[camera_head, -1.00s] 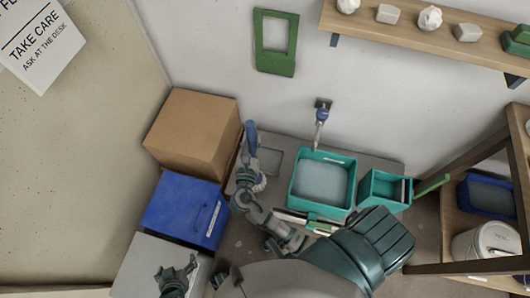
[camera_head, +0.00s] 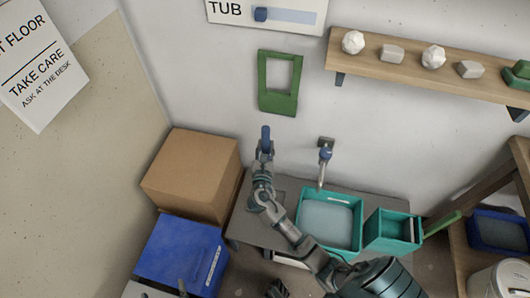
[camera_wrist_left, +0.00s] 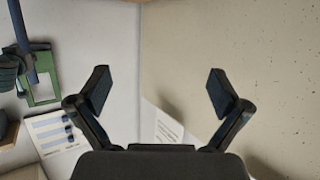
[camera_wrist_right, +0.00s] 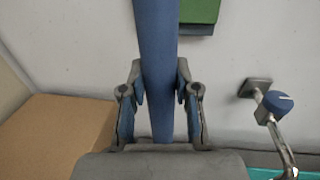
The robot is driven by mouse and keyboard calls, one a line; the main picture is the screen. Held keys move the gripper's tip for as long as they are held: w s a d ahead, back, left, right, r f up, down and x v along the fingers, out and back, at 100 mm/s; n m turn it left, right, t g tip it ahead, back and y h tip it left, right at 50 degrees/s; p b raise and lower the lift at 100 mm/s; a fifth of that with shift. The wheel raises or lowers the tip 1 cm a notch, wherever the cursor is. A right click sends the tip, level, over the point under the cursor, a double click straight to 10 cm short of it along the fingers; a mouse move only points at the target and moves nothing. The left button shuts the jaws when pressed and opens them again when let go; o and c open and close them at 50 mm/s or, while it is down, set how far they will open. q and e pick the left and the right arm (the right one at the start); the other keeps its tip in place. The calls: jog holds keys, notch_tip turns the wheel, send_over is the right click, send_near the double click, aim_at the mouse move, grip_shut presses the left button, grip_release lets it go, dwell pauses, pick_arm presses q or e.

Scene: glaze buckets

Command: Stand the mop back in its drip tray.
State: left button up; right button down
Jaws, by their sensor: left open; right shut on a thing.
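The mop shows as a blue upright handle (camera_head: 265,139) in the head view. My right gripper (camera_head: 264,154) is shut around it. The right wrist view shows the handle (camera_wrist_right: 156,60) between both fingers (camera_wrist_right: 158,100), running out of the top of the picture. The mop's lower end is hidden behind my right arm. The handle also shows at the upper left of the left wrist view (camera_wrist_left: 22,42). My left gripper (camera_wrist_left: 159,85) is open and empty, facing the tan wall. I cannot make out the drip tray; my right arm covers part of the bench.
On the grey bench (camera_head: 255,236) stand a teal tub (camera_head: 335,246) and a smaller teal bucket (camera_head: 385,246). A tap (camera_head: 323,165) is on the wall behind. A cardboard box (camera_head: 190,172) and a blue box (camera_head: 178,255) stand left. A wooden shelf (camera_head: 400,62) is upper right.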

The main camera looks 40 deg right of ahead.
jog(key=shift+a+f, duration=0.1)
jog(key=shift+f, duration=0.2)
jog(key=f+b, duration=0.2)
jog(key=f, duration=0.1)
jog(key=shift+d, duration=0.55)
jog(key=c, duration=1.2)
grip_release()
jog(key=o, duration=0.3)
jog(key=shift+a, duration=0.25)
pick_arm(q)
jog(key=r+t, duration=0.1)
jog(key=w+r+t, duration=0.1)
jog(key=r, duration=0.1)
jog(key=d+r+t+h, duration=0.1)
jog(key=shift+w+r+t, duration=0.35)
jog(key=shift+r+t, duration=0.05)
pick_arm(e)
jog(key=shift+o, duration=0.2)
jog(key=shift+a+r, duration=0.1)
jog(key=shift+a, duration=0.1)
jog(key=shift+s, duration=0.1)
